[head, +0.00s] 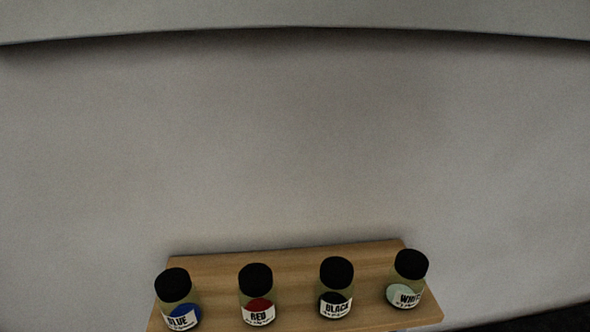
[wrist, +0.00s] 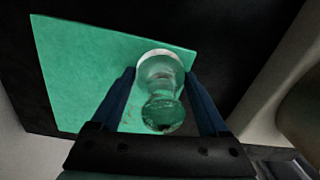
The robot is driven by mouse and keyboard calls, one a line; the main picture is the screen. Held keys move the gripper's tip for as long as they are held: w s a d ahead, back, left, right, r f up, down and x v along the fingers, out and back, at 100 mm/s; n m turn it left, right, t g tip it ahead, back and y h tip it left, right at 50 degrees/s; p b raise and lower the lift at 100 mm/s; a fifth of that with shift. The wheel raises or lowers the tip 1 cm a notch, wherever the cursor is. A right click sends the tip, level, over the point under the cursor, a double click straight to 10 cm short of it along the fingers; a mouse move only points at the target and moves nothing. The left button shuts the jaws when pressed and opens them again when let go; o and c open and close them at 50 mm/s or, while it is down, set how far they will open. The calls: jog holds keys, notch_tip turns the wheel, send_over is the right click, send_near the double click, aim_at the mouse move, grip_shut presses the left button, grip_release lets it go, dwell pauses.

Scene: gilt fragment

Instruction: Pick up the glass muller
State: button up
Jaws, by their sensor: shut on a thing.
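The glass muller (wrist: 161,88) is clear, with a wide round end and a narrower rounded knob, and shows in the middle of the wrist view. My gripper (wrist: 160,78) has its two blue fingers on either side of the muller and is shut on it. The muller lies over a green sheet (wrist: 75,75) as I see it. Whether it touches the sheet, I cannot tell. Neither the muller nor my gripper shows in the head view.
In the head view several black-capped jars, labelled blue (head: 179,299), red (head: 257,295), black (head: 336,288) and white (head: 407,279), stand on a wooden shelf (head: 290,261) against a pale wall (head: 290,140). A dark surface (wrist: 235,40) surrounds the green sheet in the wrist view.

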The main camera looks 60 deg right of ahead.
grip_shut()
jog(key=shift+r, duration=0.15)
notch_tip(320, 180, up, 10)
jog(key=shift+f+b, duration=0.1)
jog(key=shift+b, duration=0.25)
jog(key=w+a+m+b, duration=0.1)
jog(key=w+a+m, duration=0.4)
jog(key=a, duration=0.4)
jog(key=w+a+m+b, duration=0.1)
jog(key=w+a+m, duration=0.4)
jog(key=w+a, duration=0.2)
jog(key=shift+w+a+f+b, duration=0.2)
jog(key=shift+a+f+b, duration=0.2)
jog(key=shift+a, duration=0.65)
jog(key=shift+d, duration=0.15)
